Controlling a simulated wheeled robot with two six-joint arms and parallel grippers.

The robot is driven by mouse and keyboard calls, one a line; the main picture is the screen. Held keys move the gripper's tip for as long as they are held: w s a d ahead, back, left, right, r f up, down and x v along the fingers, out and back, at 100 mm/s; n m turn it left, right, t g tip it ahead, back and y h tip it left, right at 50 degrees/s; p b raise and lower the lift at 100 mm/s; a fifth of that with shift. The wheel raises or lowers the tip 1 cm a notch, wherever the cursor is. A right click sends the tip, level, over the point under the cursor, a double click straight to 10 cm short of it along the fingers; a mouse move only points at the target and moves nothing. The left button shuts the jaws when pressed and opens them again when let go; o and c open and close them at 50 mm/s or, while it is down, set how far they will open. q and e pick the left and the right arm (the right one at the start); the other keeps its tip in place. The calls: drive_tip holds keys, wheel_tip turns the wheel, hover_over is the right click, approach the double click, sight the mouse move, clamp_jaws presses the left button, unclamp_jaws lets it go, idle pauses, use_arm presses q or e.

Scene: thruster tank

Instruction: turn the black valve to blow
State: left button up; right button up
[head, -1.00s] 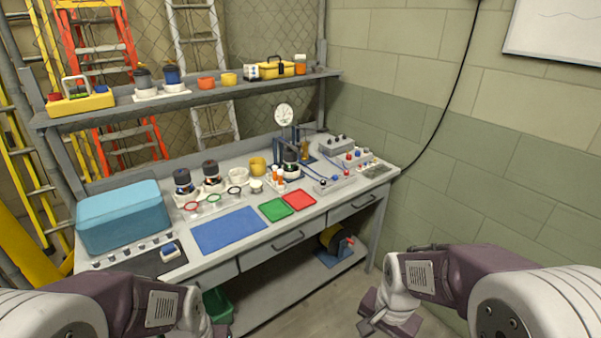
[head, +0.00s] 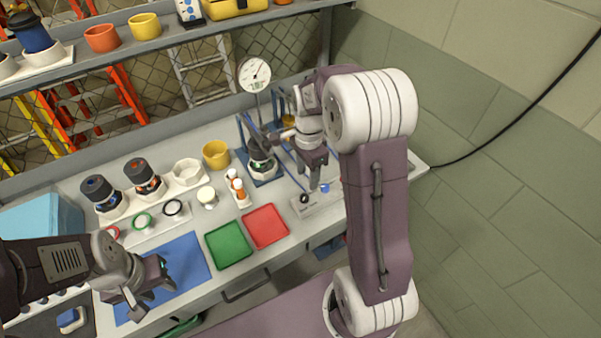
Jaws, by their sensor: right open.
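A small black valve knob (head: 304,198) sits on a light grey valve block (head: 313,206) at the right part of the bench. A blue knob (head: 325,187) sits to its right on the same block. My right gripper (head: 314,184) points down just above and behind the block, close to the two knobs. It is open and empty; contact with the black valve cannot be made out. My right arm hides the block's right end. My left gripper (head: 149,299) is open and empty over the blue mat at the front left, far from the valve.
A pressure gauge (head: 255,72) and a dark round unit in a blue stand (head: 262,163) are just left of my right gripper. Green (head: 228,243) and red (head: 266,226) trays lie in front. A shelf (head: 180,33) crosses the back. Orange-capped bottles (head: 237,188) stand left of the block.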

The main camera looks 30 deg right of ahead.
sight(305, 197)
drive_tip(key=shift+s+a+f, duration=0.25)
drive_tip(key=shift+a+f, duration=0.05)
drive_tip(key=shift+a, duration=0.25)
drive_tip(key=shift+s+a+f, duration=0.2)
drive_tip(key=shift+a+f, duration=0.05)
drive_tip(key=shift+a, duration=0.25)
drive_tip(key=f, duration=0.2)
drive_tip(key=d+f, duration=0.1)
drive_tip(key=f, duration=0.3)
drive_tip(key=shift+w+d+f, duration=0.15)
drive_tip(key=shift+w+f, duration=0.1)
drive_tip(key=shift+f, duration=0.1)
drive_tip(key=shift+a+f, duration=0.25)
drive_tip(key=shift+f, duration=0.1)
use_arm(q)
drive_tip(key=shift+s+a+f, duration=0.1)
drive_tip(key=shift+s+a, duration=0.1)
drive_tip(key=shift+a, duration=0.4)
use_arm(e)
drive_tip(key=shift+d, duration=0.1)
drive_tip(key=c, duration=0.4)
clamp_jaws()
